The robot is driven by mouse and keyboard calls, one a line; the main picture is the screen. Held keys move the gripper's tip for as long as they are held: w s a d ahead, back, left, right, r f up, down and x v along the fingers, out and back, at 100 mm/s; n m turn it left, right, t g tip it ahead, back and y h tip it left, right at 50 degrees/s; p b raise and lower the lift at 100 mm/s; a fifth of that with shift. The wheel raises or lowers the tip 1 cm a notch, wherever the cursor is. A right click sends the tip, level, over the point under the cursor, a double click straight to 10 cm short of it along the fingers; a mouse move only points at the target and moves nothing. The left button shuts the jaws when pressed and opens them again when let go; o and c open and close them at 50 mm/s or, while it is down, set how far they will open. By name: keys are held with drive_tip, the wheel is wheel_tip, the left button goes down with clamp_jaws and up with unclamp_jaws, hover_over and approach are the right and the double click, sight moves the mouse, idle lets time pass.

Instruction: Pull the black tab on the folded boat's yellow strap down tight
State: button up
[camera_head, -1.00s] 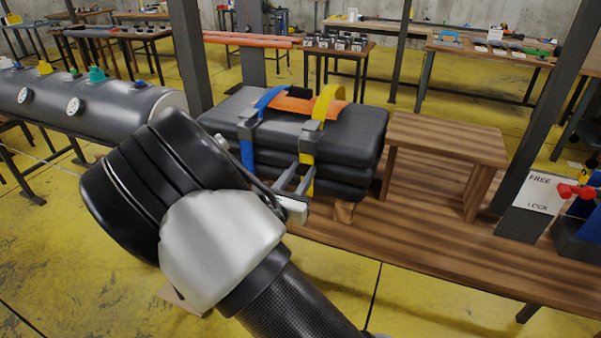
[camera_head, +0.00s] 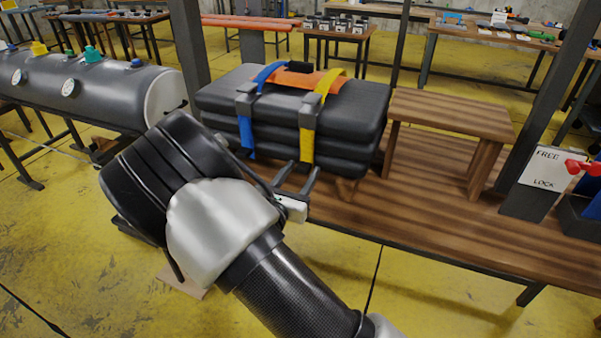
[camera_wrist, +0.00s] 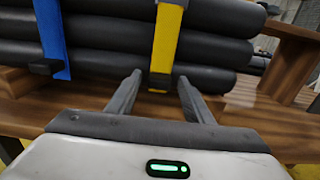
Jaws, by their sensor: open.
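The folded boat (camera_head: 345,115) is a stack of dark grey rolls on the bench. Its yellow strap (camera_head: 308,145) passes over the top, through a grey buckle (camera_head: 309,102), and its tail hangs down the front; the tail also shows in the wrist view (camera_wrist: 167,40). The black tab (camera_wrist: 159,82) is at the tail's lower end. My gripper (camera_head: 302,168) is open in front of the lower rolls. In the wrist view its fingers (camera_wrist: 160,80) stand apart, one on each side of the tab, with gaps visible; their depth relative to the tab is unclear.
A blue strap (camera_head: 246,138) hangs left of the yellow one, with its own dark tab (camera_wrist: 45,67). The boat rests on the wooden bench (camera_head: 430,215). A small wooden stand (camera_head: 450,112) is at its right. A FREE/LOCK sign (camera_head: 546,165) stands further right.

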drive_tip(key=p+v, duration=0.2)
drive_tip(key=v, duration=1.5)
drive_tip(key=shift+s, duration=0.2)
